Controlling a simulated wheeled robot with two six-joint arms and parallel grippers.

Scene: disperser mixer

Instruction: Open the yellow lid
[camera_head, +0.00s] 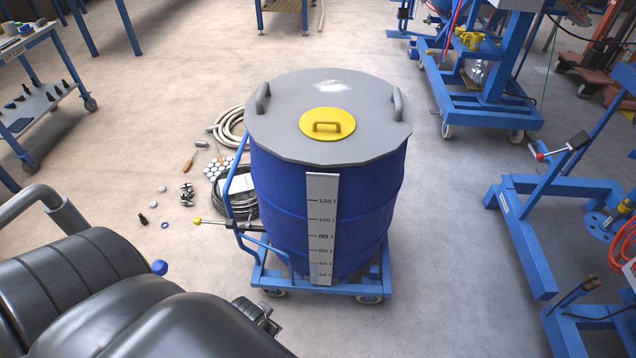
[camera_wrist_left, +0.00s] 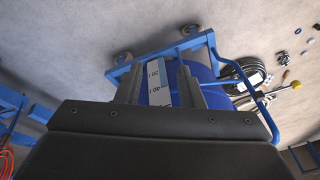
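The yellow lid (camera_head: 327,124) is a round disc with a raised yellow handle. It lies flat and closed on the grey cover (camera_head: 285,98) of a large blue drum (camera_head: 275,200), in the middle of the head view. My left gripper (camera_wrist_left: 160,72) is open and empty in the left wrist view. The lower drum and its white scale strip show beyond its two fingers. In the head view my left arm fills the lower left, well away from the lid, and mostly hides the gripper. The lid is not visible in the left wrist view. My right gripper is not in view.
The drum stands on a blue wheeled cart (camera_head: 330,287). Two grey handles (camera_head: 263,98) (camera_head: 397,104) rise from the cover beside the lid. Coiled hoses (camera_head: 230,128) and small parts lie on the floor to the left. Blue frames (camera_head: 525,235) stand at the right.

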